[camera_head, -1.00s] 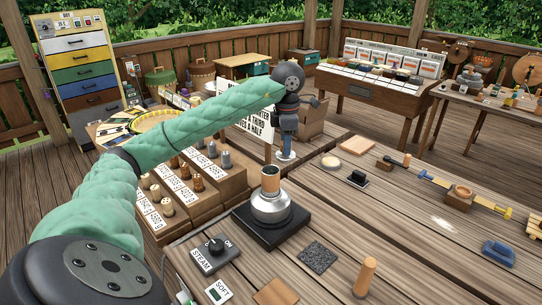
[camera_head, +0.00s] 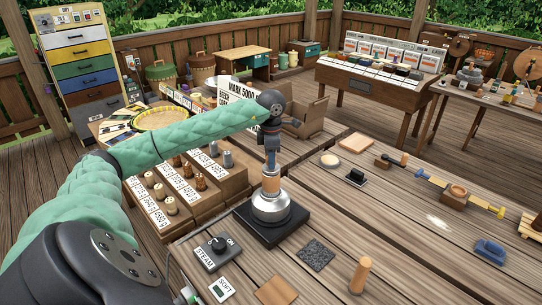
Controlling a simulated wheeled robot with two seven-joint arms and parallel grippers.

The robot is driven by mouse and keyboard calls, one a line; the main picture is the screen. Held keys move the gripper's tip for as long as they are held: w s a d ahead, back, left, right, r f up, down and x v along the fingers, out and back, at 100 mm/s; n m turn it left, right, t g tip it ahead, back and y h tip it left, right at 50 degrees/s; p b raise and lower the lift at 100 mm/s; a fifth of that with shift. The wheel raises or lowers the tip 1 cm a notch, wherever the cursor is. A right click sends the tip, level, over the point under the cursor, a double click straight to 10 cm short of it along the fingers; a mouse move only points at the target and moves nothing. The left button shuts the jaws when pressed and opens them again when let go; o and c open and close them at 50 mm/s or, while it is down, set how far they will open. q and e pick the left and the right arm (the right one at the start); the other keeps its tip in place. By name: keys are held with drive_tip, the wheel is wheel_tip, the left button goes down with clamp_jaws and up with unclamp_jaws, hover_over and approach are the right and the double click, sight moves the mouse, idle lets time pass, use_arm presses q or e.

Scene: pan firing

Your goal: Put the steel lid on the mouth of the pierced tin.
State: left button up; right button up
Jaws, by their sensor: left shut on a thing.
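My left gripper (camera_head: 271,165) points straight down above the black square base on the table. It is shut on the upright wooden knob (camera_head: 271,184) at the top of a shiny steel piece, which I take to be the steel lid (camera_head: 271,203). The steel is dome-shaped and sits centred over the black base (camera_head: 271,228). The fingers cover the top of the knob. I cannot make out the pierced tin or its mouth for sure, nor tell whether the steel dome and the part below it are separate. My right gripper is not in view.
A STEAM switch box (camera_head: 218,252) stands in front of the base, left of a dark square mat (camera_head: 316,255). A wooden peg (camera_head: 360,275) stands upright to the right. Stepped racks of labelled weights (camera_head: 185,190) are close on the left. The table's right middle has free room.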

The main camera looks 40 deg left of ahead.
use_arm(q)
drive_tip(key=shift+f, duration=0.3)
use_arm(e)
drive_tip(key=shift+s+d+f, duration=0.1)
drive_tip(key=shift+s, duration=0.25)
use_arm(q)
drive_tip(key=shift+f, duration=0.1)
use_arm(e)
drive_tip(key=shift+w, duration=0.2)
use_arm(q)
drive_tip(key=o, duration=1)
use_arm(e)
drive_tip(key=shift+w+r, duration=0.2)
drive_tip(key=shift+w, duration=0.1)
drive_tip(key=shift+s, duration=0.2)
